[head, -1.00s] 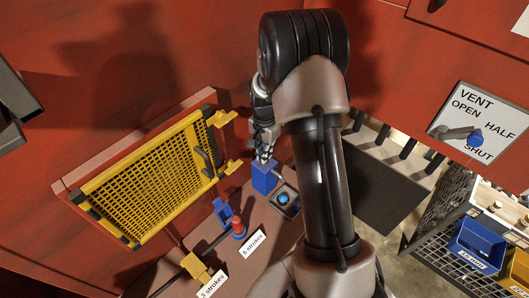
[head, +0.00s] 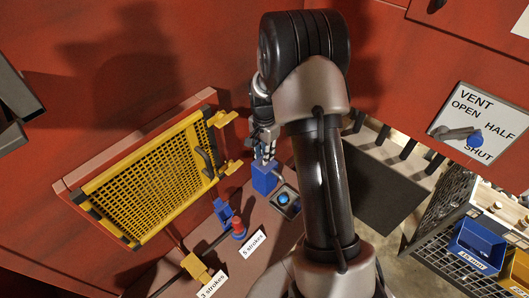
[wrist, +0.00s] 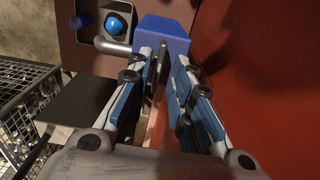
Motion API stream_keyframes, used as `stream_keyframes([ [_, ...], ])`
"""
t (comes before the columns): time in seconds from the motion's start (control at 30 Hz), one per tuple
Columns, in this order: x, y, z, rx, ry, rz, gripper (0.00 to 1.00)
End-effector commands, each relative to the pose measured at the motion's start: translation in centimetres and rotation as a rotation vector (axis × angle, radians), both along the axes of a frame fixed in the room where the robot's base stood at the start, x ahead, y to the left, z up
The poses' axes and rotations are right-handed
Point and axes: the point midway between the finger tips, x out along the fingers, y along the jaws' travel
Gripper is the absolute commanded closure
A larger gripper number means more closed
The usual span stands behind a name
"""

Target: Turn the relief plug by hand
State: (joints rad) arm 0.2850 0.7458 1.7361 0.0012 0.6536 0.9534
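A blue block (head: 265,178) stands on the brown ledge, and it also shows at the top of the wrist view (wrist: 165,32). My gripper (head: 264,152) is just above this block in the head view. In the wrist view, its two blue-padded fingers (wrist: 172,66) are apart, with their tips close to the block. I cannot tell whether they touch it. A round blue knob (head: 283,198) sits in a dark square frame beside the block. I cannot tell for sure which part is the relief plug; the fingers may hide some of it.
A yellow mesh guard (head: 150,180) with a handle is on the left. A red knob (head: 238,229) and a "5 strokes" label (head: 252,244) are on the ledge. A vent lever (head: 462,134) is at right.

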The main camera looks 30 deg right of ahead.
Motion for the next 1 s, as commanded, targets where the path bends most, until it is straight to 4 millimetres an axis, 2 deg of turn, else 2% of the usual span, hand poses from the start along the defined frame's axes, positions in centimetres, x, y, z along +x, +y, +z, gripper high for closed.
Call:
stream_keyframes([
  [0.33, -0.2, 0.0, -0.1, 0.001, 0.004, 0.001, 0.74],
  [0.47, -0.1, 0.0, 0.9, 0.000, 0.003, 0.002, 0.74],
  [0.8, -0.1, 0.0, 7.8, -0.001, -0.001, 0.001, 0.74],
  [1.0, -0.1, 0.0, 10.9, 0.000, 0.002, 0.001, 0.74],
])
